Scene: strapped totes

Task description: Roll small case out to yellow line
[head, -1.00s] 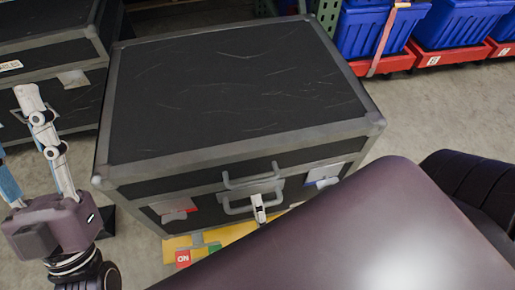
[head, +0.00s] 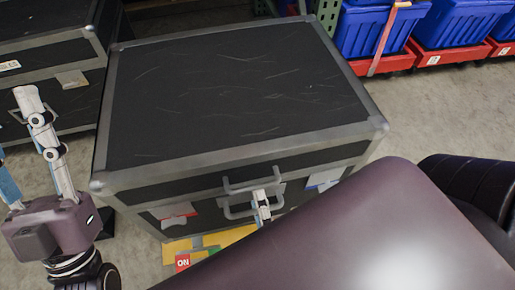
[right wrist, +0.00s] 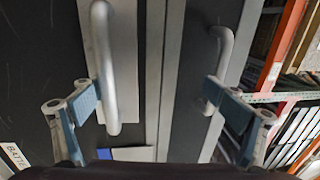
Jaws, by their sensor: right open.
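A black case (head: 230,95) with grey metal edges and a scratched lid stands in the middle of the head view. Its near side carries two grey handles (head: 252,182), one above the other. The right wrist view shows both, one handle (right wrist: 104,65) at left and one handle (right wrist: 222,65) at right. My right gripper (right wrist: 150,95) is open, with one finger close to each handle; contact is unclear. In the head view my right arm hides most of it. My left gripper (head: 16,125) is open and empty, left of the case. I make out no clear yellow line.
A yellow patch (head: 208,243) with red and green labels shows at the case's near foot, partly hidden. Another black case (head: 45,40) stands at left. Blue totes (head: 455,22) on red bases stand at the back right. Grey floor is free right of the case.

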